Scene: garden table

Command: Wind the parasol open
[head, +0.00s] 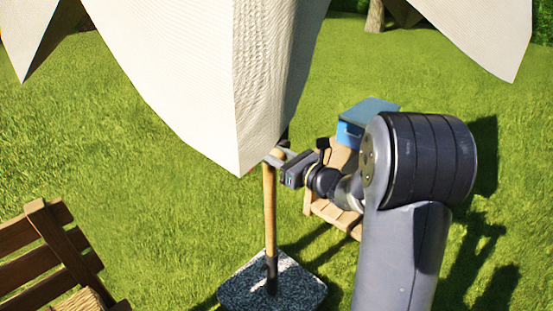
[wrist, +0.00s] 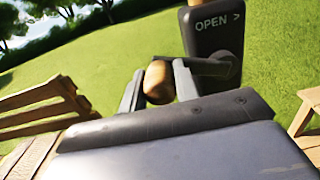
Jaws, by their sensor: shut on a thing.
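The cream parasol canopy (head: 240,70) hangs in steep folds, its lower panels spread apart, over a wooden pole (head: 270,215) in a speckled stone base (head: 240,287). In the wrist view a dark crank housing (wrist: 213,45) marked "OPEN >" stands behind my gripper (wrist: 158,88). My gripper is shut on a rounded wooden crank knob (wrist: 157,80), with one finger on each side. In the head view my gripper (head: 279,160) is at the pole, just under the canopy's lower edge. The canopy hides the housing there.
A small wooden table (head: 326,208) with a blue box (head: 366,117) stands behind my arm. A slatted wooden chair (head: 45,250) is at the lower left. Open grass surrounds the base.

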